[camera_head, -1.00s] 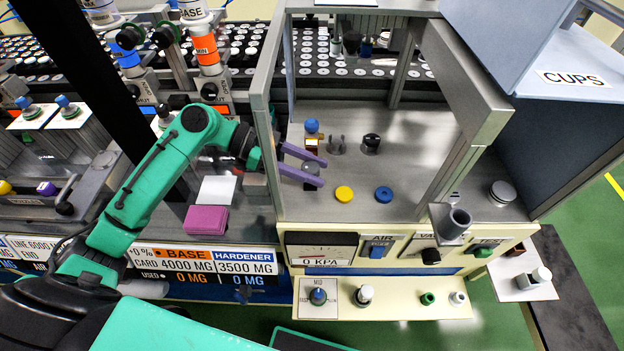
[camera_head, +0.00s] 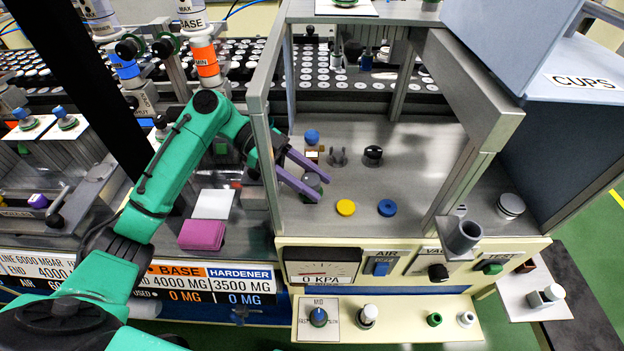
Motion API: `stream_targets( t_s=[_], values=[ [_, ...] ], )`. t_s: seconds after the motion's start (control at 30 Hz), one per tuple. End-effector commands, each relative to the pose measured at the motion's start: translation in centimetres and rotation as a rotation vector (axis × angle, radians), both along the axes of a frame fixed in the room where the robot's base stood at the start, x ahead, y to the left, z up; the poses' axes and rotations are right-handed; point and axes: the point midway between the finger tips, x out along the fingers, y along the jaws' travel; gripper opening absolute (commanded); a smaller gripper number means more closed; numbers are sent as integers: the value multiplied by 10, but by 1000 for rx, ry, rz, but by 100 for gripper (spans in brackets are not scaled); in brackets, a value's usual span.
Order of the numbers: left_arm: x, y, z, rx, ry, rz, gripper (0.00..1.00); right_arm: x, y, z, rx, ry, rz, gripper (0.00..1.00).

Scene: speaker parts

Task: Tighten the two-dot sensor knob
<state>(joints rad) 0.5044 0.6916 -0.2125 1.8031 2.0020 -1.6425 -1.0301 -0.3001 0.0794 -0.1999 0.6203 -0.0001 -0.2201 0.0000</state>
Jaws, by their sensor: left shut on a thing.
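My left gripper (camera_head: 322,190) reaches into the framed booth from the left, with its purple fingers low over the grey floor. It is shut on a grey round knob (camera_head: 311,182), partly hidden by the fingers. I cannot make out any dots on it, so I cannot tell if it is the two-dot sensor knob. Just behind it stands a small orange-brown part with a blue ball top (camera_head: 311,136). A grey forked holder (camera_head: 338,156) and a black-topped knob (camera_head: 373,154) stand to the right. My right gripper is not in view.
The booth's grey posts (camera_head: 262,140) stand close to my left arm. A gauge panel (camera_head: 320,268) reads 0 KPA below.

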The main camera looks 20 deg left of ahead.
Motion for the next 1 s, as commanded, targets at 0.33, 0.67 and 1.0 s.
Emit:
stream_targets(
  t_s=[0.33, 0.67, 1.0],
  values=[
    [1, 0, 1, -2, -3, 2, 59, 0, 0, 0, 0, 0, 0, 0],
    [11, 47, 18, -2, -6, 6, 59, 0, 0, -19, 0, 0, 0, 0],
    [15, 68, 30, -3, -4, 3, 59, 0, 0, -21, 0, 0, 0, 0]
  ],
)
